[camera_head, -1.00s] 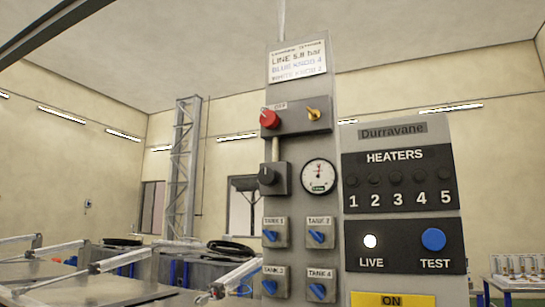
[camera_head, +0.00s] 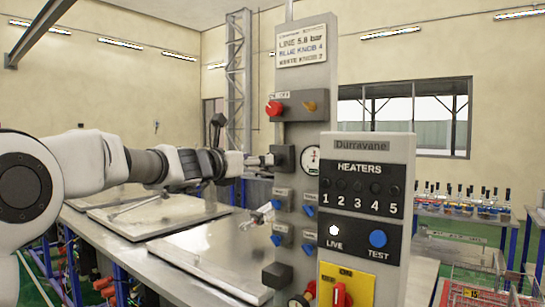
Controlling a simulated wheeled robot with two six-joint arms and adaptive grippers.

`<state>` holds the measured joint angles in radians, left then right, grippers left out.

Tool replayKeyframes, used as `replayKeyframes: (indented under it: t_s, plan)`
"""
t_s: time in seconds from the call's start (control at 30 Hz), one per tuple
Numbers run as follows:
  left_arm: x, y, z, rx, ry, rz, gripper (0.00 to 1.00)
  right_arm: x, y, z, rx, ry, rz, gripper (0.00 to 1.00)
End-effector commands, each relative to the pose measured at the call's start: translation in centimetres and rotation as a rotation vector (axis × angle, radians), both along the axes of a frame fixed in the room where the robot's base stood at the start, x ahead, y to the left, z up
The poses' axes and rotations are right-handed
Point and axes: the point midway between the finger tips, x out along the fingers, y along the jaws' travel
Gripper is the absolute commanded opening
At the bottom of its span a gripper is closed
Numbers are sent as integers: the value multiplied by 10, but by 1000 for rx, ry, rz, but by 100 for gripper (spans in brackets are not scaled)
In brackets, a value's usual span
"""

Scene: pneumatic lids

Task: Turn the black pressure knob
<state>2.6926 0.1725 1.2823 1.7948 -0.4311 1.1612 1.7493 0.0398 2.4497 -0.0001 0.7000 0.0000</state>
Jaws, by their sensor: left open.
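The black pressure knob (camera_head: 272,159) sticks out of a small dark grey box (camera_head: 287,158) on the tall grey panel, below the red knob and left of the gauge. My left arm comes in from the left, and my left gripper (camera_head: 263,160) is at the knob's left side, its fingers pointing right at it. The gripper is open. The fingers are small and overlap the knob in the picture, so I cannot tell if they touch it. My right gripper is not in view.
A red knob (camera_head: 274,108) and a yellow knob (camera_head: 310,106) sit above. Blue tank knobs (camera_head: 277,240) sit below. The grey heater box (camera_head: 368,148) stands out at the right. Flat metal lids (camera_head: 205,254) lie below my arm. Bottles (camera_head: 465,200) stand on a table behind.

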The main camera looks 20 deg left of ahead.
Motion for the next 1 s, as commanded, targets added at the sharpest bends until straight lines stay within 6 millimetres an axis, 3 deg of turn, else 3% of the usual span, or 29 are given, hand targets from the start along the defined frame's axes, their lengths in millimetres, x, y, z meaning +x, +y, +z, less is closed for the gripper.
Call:
replayKeyframes:
  t_s: [0.1,0.3,0.6,0.77,1.0]
  plan:
    - [23,-9,5,3,3,0,66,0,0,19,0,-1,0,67]
    - [53,-20,3,4,3,0,66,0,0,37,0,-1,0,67]
    - [59,-22,-2,4,3,0,66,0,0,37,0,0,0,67]
    - [59,-22,-2,5,3,1,9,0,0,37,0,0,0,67]
    - [59,-22,-1,7,1,0,6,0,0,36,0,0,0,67]
